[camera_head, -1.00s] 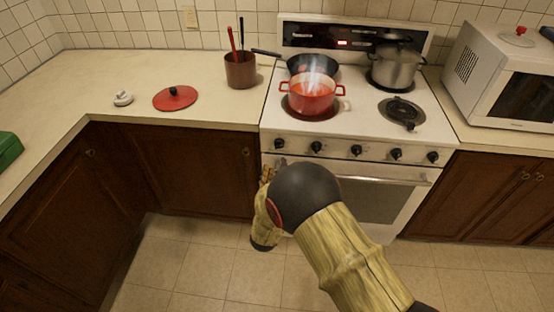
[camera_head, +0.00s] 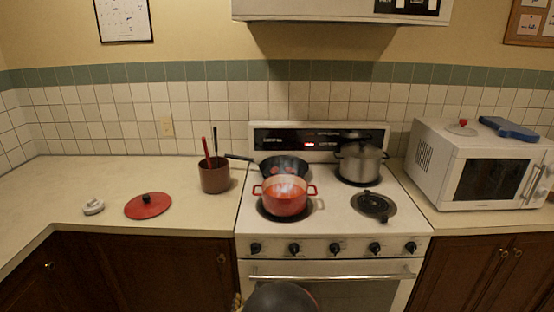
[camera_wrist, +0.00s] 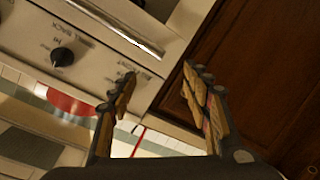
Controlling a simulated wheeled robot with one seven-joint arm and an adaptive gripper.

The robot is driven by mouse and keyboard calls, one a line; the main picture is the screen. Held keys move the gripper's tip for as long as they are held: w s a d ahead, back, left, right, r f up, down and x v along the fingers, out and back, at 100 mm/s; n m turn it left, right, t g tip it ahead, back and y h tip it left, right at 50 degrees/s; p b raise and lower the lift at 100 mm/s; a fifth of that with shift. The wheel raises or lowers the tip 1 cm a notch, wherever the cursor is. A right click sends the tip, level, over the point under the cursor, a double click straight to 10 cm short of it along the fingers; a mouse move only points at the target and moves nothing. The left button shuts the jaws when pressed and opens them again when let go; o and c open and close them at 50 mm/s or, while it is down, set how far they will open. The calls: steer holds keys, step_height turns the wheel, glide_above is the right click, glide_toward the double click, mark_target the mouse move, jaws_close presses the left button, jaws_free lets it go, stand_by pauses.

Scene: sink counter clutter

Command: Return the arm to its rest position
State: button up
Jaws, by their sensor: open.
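My gripper (camera_wrist: 158,95) is open in the wrist view, with its two fingers apart and nothing between them. It faces the stove front, where a black knob (camera_wrist: 62,56) and the oven handle show, and a brown cabinet door (camera_wrist: 245,60). In the head view only a dark rounded part of my arm (camera_head: 281,298) shows at the bottom edge, in front of the oven door. The fingers are not clearly visible there.
The white stove (camera_head: 330,235) holds a steaming red pot (camera_head: 285,204), a dark pan (camera_head: 284,166) and a steel pot (camera_head: 359,163). A red lid (camera_head: 148,206) and a utensil crock (camera_head: 214,177) sit on the left counter. A microwave (camera_head: 432,165) stands right.

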steer(key=s+a+f+g+y, duration=0.2)
steer(key=s+f+g, duration=0.4)
steer(key=s+f, duration=0.25)
steer(key=s+d+r+m+g, duration=0.2)
steer(key=s+d+r+g, duration=0.1)
steer(key=s+r+g, duration=0.3)
steer(key=s+d+r+m+t+h, duration=0.1)
steer(key=s+d+r+m, duration=0.1)
steer(key=s+d+r, duration=0.4)
steer(key=s+d+r+m+h+p, duration=0.1)
steer(key=s+d+r+m, duration=0.1)
steer(key=s+d+r, duration=0.5)
steer(key=s+d+r+m+t+h+p, duration=0.1)
steer(key=s+d+r, duration=0.6)
steer(key=d+r, duration=0.8)
step_height(320, 180, up, 7)
steer(key=shift+d+f+m+t, duration=0.1)
steer(key=shift+d+m+t, duration=0.2)
steer(key=shift+m, duration=0.2)
